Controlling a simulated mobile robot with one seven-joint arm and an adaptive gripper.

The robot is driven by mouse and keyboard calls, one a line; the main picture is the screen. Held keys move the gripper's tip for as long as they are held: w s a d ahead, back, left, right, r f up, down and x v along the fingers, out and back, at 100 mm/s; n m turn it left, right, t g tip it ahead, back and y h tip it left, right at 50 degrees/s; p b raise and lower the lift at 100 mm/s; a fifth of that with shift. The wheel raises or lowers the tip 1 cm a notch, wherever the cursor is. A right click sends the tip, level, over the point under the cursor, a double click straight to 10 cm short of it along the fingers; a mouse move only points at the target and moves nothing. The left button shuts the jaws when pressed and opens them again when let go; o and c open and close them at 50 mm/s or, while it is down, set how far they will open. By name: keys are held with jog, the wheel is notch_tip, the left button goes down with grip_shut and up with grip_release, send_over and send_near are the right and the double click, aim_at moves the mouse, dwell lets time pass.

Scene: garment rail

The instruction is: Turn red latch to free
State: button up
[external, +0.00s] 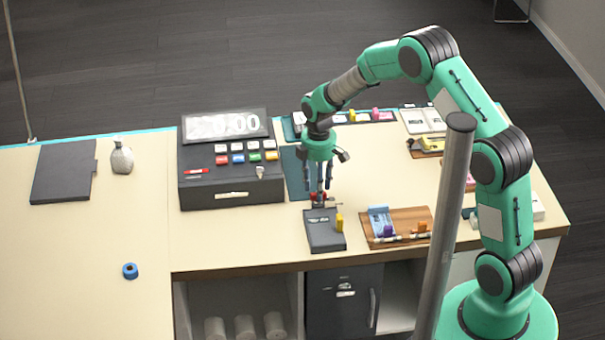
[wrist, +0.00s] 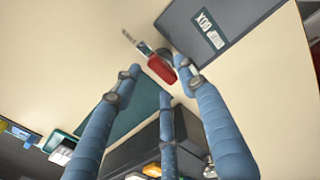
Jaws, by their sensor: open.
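A small red piece (wrist: 160,68) with a metal end shows between and just beyond my fingertips in the wrist view. In the external view, the red piece (external: 318,197) sits at the back edge of a dark grey box (external: 325,236) with a yellow tab (external: 339,223). I cannot tell whether it is the latch, or which way it is set. My gripper (external: 321,188) points down over it, fingers spread; in the wrist view my gripper (wrist: 160,82) is open and empty. Contact with the red piece cannot be told. The dark box (wrist: 222,25) carries a pale label.
A black cash register (external: 230,175) stands left of my gripper. A wooden tray (external: 408,217) with coloured items lies to the right. The left tabletop is mostly clear.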

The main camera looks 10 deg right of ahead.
notch_tip(320, 180, up, 10)
jog(key=shift+r, duration=0.25)
dwell(0.7)
jog(key=s+d+r+m+t+b, duration=0.1)
jog(key=s+d+r+m+b, duration=0.1)
jog(key=s+d+r+m, duration=0.55)
jog(key=s+d+r+m+t+b, duration=0.15)
jog(key=s+d+r, duration=0.25)
jog(key=d+r, duration=0.8)
jog(key=s+d+m+t+b, duration=0.1)
jog(key=s+d+m, duration=0.3)
jog(key=s+d, duration=0.3)
jog(key=s+d+m+t+b, duration=0.1)
jog(key=s+d+m, duration=0.3)
jog(key=s+d, duration=0.4)
jog(key=s+t, duration=0.1)
jog(key=s, duration=0.6)
jog(key=shift+b, duration=0.3)
jog(key=shift+r, duration=0.1)
jog(key=shift+c, duration=0.3)
